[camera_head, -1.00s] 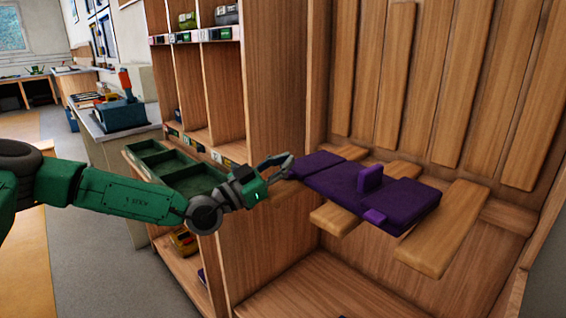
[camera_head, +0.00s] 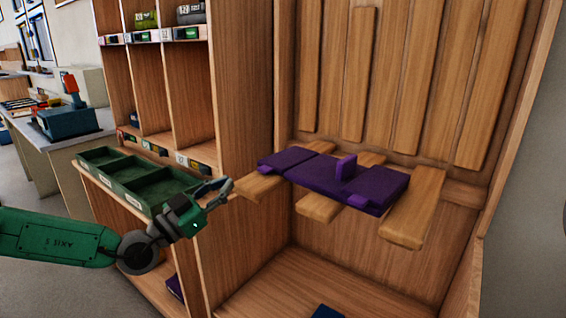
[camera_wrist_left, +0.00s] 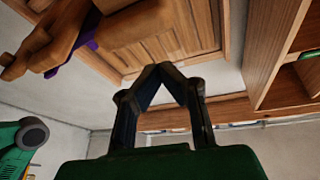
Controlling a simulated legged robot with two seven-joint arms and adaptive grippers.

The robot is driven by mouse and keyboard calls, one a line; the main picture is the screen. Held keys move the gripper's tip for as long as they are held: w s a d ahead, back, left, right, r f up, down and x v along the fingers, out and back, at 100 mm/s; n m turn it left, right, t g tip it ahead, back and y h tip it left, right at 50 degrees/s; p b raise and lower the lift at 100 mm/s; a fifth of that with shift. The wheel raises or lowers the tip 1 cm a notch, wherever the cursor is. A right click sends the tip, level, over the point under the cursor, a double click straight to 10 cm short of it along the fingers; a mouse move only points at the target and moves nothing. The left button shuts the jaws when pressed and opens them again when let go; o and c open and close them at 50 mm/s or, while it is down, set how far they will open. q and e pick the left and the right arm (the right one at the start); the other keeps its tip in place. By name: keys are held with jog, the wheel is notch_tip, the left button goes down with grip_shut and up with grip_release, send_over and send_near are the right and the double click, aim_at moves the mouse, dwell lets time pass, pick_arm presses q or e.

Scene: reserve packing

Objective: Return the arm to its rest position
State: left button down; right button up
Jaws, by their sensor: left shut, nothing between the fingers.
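My left arm comes in from the left in the head view, and its gripper (camera_head: 222,190) is shut and empty. It hangs in front of the shelf unit, just left of the wooden slats and clear of the purple folded item. In the left wrist view the fingers (camera_wrist_left: 160,70) meet at their tips with nothing between them. The purple folded item (camera_head: 375,186) lies flat across several wooden slats (camera_head: 415,215), with a small upright tab on top. A bit of purple also shows in the left wrist view (camera_wrist_left: 91,45). My right gripper is not in view.
A green divided tray (camera_head: 150,203) sits on the shelf unit behind my left gripper. Tall wooden cubbies (camera_head: 185,90) with labels stand behind it. A bench with a blue device (camera_head: 68,122) is at the far left. Open space lies below the slats.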

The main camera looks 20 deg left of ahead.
pick_arm(q)
jog(key=s+d+f+m+g+h, duration=0.2)
jog(key=s+d+f+m+g, duration=0.55)
jog(key=d+m, duration=0.25)
jog(key=s+d+f+m+g+h, duration=0.2)
jog(key=s+d+f+m+g, duration=0.6)
jog(key=d, duration=0.3)
jog(key=s+a+f+m+g+y, duration=0.2)
jog(key=s+f+m+g+y, duration=0.15)
jog(key=s+f+m, duration=0.55)
jog(key=s+a+f+m+g+y, duration=0.35)
jog(key=s+f+m, duration=0.25)
jog(key=s+m, duration=0.45)
jog(key=a+f+m+t+y, duration=0.2)
jog(key=a+m+y, duration=0.2)
jog(key=m, duration=0.9)
jog(key=s+a+f+m+t+y, duration=0.1)
jog(key=a+m+y, duration=0.3)
jog(key=a+m, duration=0.6)
jog(key=f+m+t, duration=0.1)
jog(key=m, duration=0.2)
jog(key=shift+s+a+f, duration=0.2)
jog(key=shift+s+f, duration=0.05)
jog(key=shift+f, duration=0.15)
